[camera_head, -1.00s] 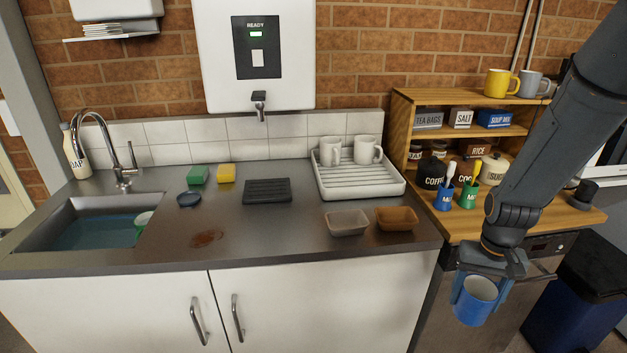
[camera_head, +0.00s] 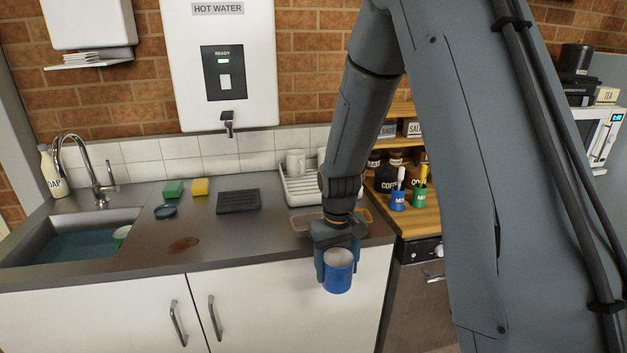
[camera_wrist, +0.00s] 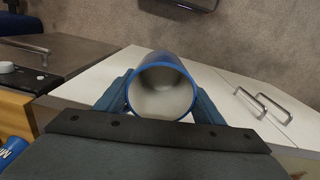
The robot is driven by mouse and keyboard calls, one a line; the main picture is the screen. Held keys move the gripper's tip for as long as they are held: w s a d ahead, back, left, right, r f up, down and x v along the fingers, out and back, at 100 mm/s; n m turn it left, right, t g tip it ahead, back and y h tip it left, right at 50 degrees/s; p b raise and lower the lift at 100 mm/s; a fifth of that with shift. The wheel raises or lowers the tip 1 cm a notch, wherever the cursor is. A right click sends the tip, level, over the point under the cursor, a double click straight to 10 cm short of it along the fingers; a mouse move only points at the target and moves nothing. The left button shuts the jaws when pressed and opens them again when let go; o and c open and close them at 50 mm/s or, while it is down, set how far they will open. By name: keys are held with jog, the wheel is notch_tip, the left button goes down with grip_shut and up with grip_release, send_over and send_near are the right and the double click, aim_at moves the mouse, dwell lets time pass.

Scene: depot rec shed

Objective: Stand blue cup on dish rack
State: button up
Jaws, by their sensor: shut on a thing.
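The blue cup (camera_head: 338,277) has a pale inside and is held in front of the counter's front edge. My gripper (camera_head: 337,262) is shut on it, with a finger on either side. The wrist view shows the cup (camera_wrist: 161,87) between my two fingers, with its open mouth facing the camera and its inside empty. The white dish rack (camera_head: 300,192) stands at the back right of the counter, behind my arm. A white mug (camera_head: 295,162) stands on it. My arm hides the rack's right part.
A grey bowl (camera_head: 301,224) and a mostly hidden brown bowl (camera_head: 364,215) sit before the rack. A black ridged mat (camera_head: 238,201) lies left of it. The sink (camera_head: 70,240) is at far left. A dark red stain (camera_head: 184,244) marks the counter.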

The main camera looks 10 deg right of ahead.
jog(key=w+r+n, duration=0.4)
jog(key=r, duration=0.4)
jog(key=w+a+r+n, duration=0.1)
jog(key=w+r+n, duration=0.3)
jog(key=r, duration=0.4)
jog(key=shift+a+r+n, duration=0.3)
jog(key=shift+r+n, duration=0.1)
jog(key=shift+n, duration=0.2)
